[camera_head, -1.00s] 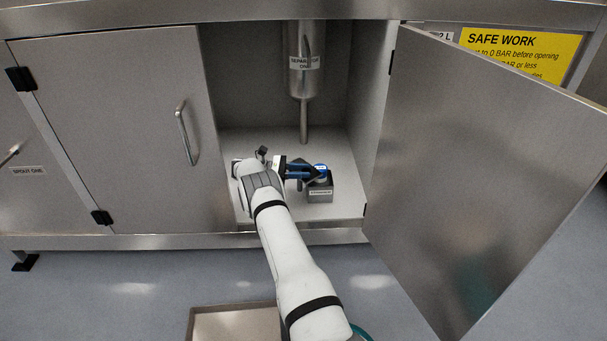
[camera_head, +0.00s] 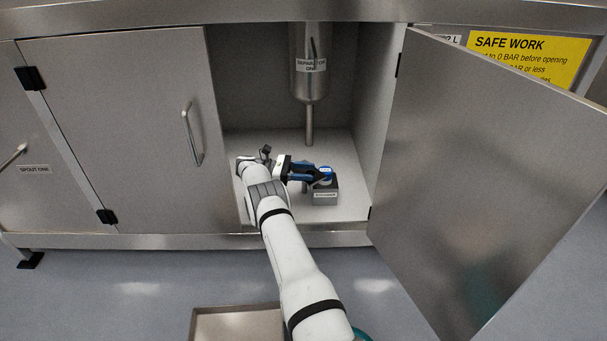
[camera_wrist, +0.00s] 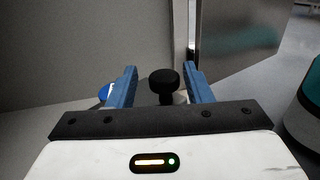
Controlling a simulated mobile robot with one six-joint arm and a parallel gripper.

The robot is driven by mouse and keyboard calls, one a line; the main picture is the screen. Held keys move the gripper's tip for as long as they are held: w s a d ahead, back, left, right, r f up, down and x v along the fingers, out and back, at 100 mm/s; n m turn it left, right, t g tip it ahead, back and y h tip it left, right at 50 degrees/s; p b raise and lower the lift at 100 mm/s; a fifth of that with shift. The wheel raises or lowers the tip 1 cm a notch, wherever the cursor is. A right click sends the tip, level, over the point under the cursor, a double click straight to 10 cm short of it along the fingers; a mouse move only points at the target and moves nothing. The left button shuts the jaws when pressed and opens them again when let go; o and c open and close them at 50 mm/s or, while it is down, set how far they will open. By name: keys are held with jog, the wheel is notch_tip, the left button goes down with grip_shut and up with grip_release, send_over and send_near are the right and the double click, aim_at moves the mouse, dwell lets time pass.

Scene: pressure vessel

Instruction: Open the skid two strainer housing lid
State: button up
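The strainer housing is a small grey labelled box (camera_head: 325,196) on the floor of the open cabinet. A blue round part (camera_head: 326,171) shows at its top, partly hidden by my gripper (camera_head: 319,175). In the wrist view my gripper (camera_wrist: 160,72) has its two blue fingers apart. A black round knob (camera_wrist: 163,81) on a short stem shows in the space between them, with gaps visible on both sides. I cannot tell how deep the knob sits between the fingers. A blue disc edge (camera_wrist: 104,93) shows beside the left finger.
A metal separator vessel (camera_head: 311,75) with a drain pipe hangs above and behind the housing. The open cabinet door (camera_head: 480,190) stands on the right; a closed door (camera_head: 120,130) is on the left. A tray (camera_head: 238,325) lies on the floor in front.

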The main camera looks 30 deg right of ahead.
jog(key=shift+o, duration=0.5)
jog(key=shift+f, duration=0.1)
notch_tip(320, 180, up, 10)
jog(key=p, duration=0.4)
jog(key=shift+c, duration=0.3)
